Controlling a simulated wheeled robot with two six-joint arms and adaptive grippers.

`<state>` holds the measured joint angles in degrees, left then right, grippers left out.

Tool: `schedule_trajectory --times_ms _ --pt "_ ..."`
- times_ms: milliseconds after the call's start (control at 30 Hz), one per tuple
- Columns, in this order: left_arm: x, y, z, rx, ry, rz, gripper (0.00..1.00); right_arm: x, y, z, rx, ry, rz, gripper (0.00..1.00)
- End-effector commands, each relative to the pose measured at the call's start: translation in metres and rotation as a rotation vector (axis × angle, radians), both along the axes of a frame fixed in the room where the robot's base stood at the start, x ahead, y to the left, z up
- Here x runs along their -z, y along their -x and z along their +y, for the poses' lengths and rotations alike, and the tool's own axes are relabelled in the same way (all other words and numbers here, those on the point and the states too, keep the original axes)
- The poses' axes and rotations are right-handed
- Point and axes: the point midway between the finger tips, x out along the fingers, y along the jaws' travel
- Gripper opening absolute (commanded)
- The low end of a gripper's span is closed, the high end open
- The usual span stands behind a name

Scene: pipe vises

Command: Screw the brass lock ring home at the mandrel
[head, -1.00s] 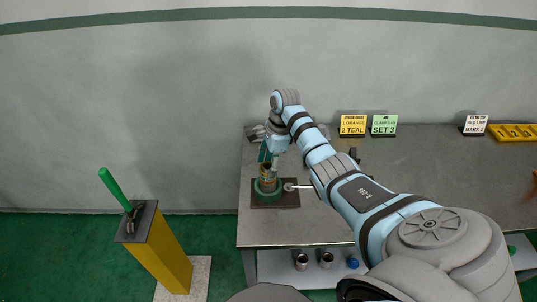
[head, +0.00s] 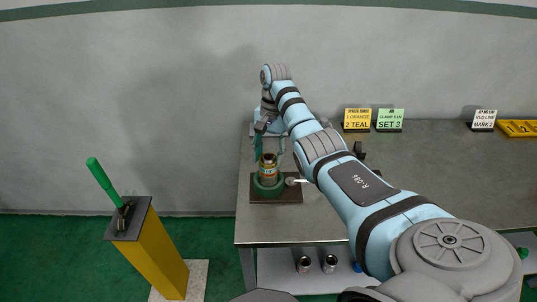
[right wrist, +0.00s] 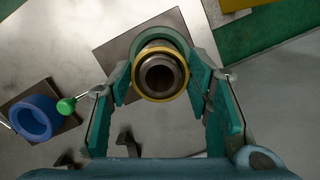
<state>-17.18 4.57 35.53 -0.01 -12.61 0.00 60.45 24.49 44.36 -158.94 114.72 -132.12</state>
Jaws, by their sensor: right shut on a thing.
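The brass lock ring (right wrist: 136,76) shows in the right wrist view as a yellow band around the dark, hollow top of the mandrel (right wrist: 160,74). In the head view the mandrel stands upright in a green round vise (head: 268,186) on a dark base plate, with brass and orange bands (head: 268,161) near its top. My right gripper (right wrist: 160,78) points down over it, its teal fingers on either side, shut on the ring. How far the ring sits down the thread cannot be told. My left gripper is out of view.
A blue ring-shaped vise (right wrist: 34,118) and a green knob (right wrist: 66,105) lie beside it. Signs (head: 358,119) stand along the back of the grey table (head: 430,180). Metal cups (head: 304,264) are on the lower shelf. A yellow pedestal (head: 158,250) with a green handle (head: 103,184) stands left.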

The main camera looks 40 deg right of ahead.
Motion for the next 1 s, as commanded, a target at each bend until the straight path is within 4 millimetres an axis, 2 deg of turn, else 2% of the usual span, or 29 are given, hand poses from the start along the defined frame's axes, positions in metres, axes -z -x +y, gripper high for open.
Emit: schedule_trajectory --times_ms 367,1000 --pt "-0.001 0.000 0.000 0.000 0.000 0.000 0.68 0.000 0.000 0.000 0.008 0.000 -0.002 0.00" --pt "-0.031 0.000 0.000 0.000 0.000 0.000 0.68 -0.002 0.000 0.000 0.303 0.000 -0.001 0.00"
